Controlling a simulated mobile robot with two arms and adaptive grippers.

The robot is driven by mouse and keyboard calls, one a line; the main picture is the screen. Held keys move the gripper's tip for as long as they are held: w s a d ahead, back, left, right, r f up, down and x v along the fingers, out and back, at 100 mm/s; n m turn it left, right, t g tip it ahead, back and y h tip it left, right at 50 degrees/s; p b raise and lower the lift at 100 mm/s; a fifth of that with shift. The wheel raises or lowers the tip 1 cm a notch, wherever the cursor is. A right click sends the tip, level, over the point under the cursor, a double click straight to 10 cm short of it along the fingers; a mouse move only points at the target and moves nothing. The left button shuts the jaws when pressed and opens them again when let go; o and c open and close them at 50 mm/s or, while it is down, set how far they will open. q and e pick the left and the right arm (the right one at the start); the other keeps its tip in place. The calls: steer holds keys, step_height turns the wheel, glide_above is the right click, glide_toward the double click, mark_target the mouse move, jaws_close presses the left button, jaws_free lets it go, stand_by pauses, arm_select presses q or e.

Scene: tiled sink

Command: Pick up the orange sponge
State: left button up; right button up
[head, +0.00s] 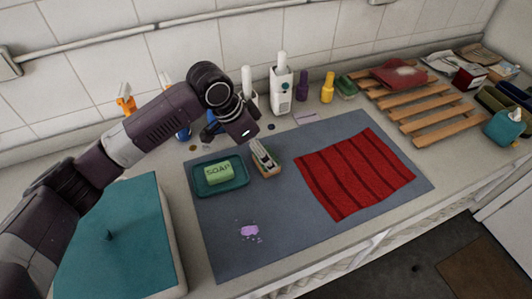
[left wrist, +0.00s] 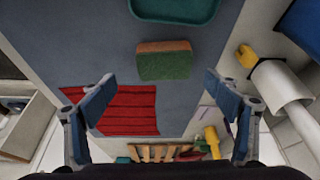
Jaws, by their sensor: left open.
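The orange sponge (left wrist: 165,47) has a green layer and lies on the grey mat, between the fingers' sides and ahead of the fingertips in the left wrist view. In the head view the sponge (head: 271,172) shows only partly, just right of the soap tray, with my left gripper (head: 262,155) over it and hiding much of it. My left gripper (left wrist: 160,82) is open and empty, its two fingers spread wider than the sponge. It looks apart from the sponge. My right gripper is not in view.
A teal tray (head: 204,190) with a green soap bar (head: 219,172) sits close left of the sponge. A red cloth (head: 356,176) lies to the right on the mat (head: 290,228). Bottles, including a white dispenser (head: 282,88), stand behind. A purple puddle (head: 249,231) is nearer.

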arm_select(q)
steer(key=shift+d+f, duration=0.2)
steer(key=shift+f, duration=0.2)
steer(key=shift+w+d+f+p, duration=0.1)
steer(key=shift+f+p, duration=0.25)
steer(key=shift+p, duration=0.05)
steer(key=x, duration=0.3)
steer(key=p+x, duration=0.1)
steer(key=shift+w+f, duration=0.2)
steer(key=shift+w, duration=0.15)
steer(key=shift+c, duration=0.3)
steer(key=c, duration=0.9)
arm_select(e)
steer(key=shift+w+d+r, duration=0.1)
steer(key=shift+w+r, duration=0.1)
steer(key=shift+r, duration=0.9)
